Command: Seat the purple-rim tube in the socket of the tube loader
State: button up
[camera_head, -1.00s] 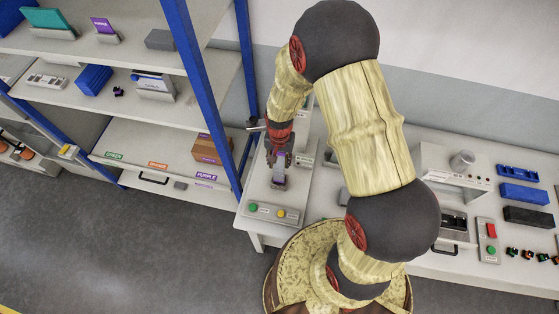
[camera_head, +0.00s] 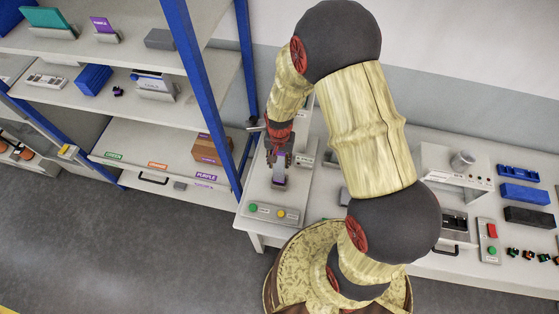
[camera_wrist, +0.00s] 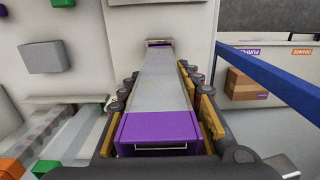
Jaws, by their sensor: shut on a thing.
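My gripper (camera_head: 279,160) is over the tube loader (camera_head: 262,196), a pale unit on the bench with a green and a yellow button at its front. In the wrist view my gripper (camera_wrist: 165,100) is shut on the purple-rim tube (camera_wrist: 160,85), a grey, translucent tapering body with a purple band at the near end. The tube points away from the wrist. Its far end meets a small framed opening, seemingly the socket (camera_wrist: 158,42), in the pale surface. How deep it sits there I cannot tell. In the head view the fingers largely hide the tube.
A blue shelf post (camera_head: 193,85) stands close left of my gripper. A brown box (camera_head: 211,149) is on the shelf beyond it. More clear tubes (camera_wrist: 70,130) lie at the lower left of the wrist view. A grey block (camera_wrist: 43,57) is at the upper left.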

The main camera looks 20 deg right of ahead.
aim_at(279, 167)
jog(key=shift+f+b, duration=2.15)
jog(key=shift+f, duration=0.65)
jog(key=o, duration=1.4)
jog(key=shift+r, duration=0.1)
jog(key=shift+w+r, duration=0.1)
jog(key=shift+r, duration=0.25)
notch_tip(279, 167, up, 11)
jog(key=shift+r, duration=0.1)
